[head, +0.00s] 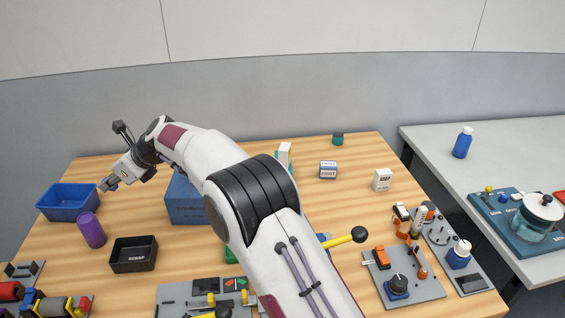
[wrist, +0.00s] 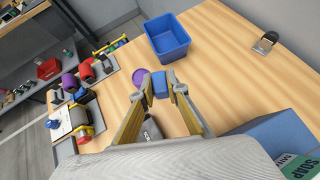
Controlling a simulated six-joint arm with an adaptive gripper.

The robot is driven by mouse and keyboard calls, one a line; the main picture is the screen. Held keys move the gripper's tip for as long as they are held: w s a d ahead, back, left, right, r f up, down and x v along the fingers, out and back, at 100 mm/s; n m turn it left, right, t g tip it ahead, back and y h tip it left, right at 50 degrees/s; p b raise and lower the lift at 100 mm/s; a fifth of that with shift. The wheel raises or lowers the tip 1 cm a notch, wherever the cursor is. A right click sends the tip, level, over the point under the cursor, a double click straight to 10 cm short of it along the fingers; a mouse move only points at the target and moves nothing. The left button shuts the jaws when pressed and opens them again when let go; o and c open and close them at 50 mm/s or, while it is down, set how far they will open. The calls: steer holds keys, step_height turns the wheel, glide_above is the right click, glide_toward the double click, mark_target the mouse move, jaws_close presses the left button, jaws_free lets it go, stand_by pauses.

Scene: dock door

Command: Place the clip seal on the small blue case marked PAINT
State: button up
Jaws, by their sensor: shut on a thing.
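My gripper (head: 109,184) is at the left of the table, above the area by the blue bin. In the wrist view its fingers (wrist: 161,82) are closed on a small blue piece (wrist: 160,90), which appears to be the clip seal; its shape is mostly hidden. The small blue case marked PAINT (head: 328,174) stands upright at the back right of the table, with a pale top, well away from my gripper. The case is not visible in the wrist view.
An open blue bin (head: 68,207), a purple cylinder (head: 91,231) and a black SCRAP tray (head: 133,262) are near my gripper. A large blue box (head: 187,204) stands partly behind my arm. In the wrist view, a metal-and-black clip-like object (wrist: 265,42) lies on the table.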

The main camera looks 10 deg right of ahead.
step_height(320, 180, up, 3)
steer(key=shift+r, duration=0.2)
steer(key=w+d+m+t+h, duration=0.15)
steer(key=w+d, duration=0.35)
steer(key=d, duration=0.6)
steer(key=w+d+m+t, duration=0.1)
steer(key=w+d+m, duration=0.1)
steer(key=w+d, duration=0.65)
steer(key=w+d+m+t+h, duration=0.1)
steer(key=w+d, duration=0.2)
steer(key=d, duration=1.1)
steer(key=d+m+t+h, duration=0.25)
steer(key=d+m, duration=0.25)
steer(key=d, duration=2.6)
steer(key=shift+n+h, duration=0.25)
steer(key=shift+h, duration=0.15)
steer(key=f, duration=0.3)
steer(key=w+f, duration=0.1)
steer(key=f, duration=0.1)
steer(key=shift+a+f, duration=0.1)
steer(key=shift+f, duration=0.15)
steer(key=shift+f, duration=0.15)
steer(key=shift+f, duration=2.35)
